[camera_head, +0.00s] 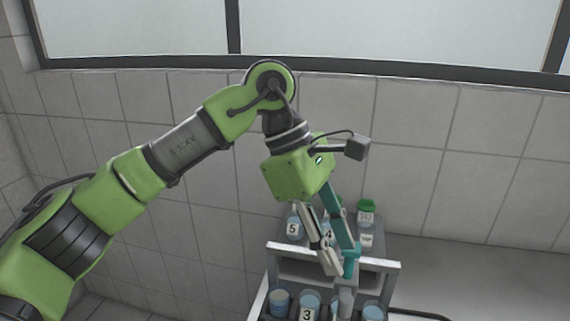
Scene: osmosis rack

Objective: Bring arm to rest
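My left arm comes in from the left, and its green gripper (339,262) points down over the rack (383,264). One finger is grey-white and the other teal. They look apart at the tips, and I see no object clearly held between them. The fingers are in front of the upper shelf and partly hide a vial labelled 4 (327,233). Whether the tips touch the rack cannot be told. My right gripper is not in view.
A vial labelled 5 (293,228) and a green-capped bottle (366,211) stand on the upper shelf. Lower down are several blue-filled beakers, one labelled 3 (307,314). A tiled wall (420,150) is behind. The grey counter (490,275) at right is mostly clear.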

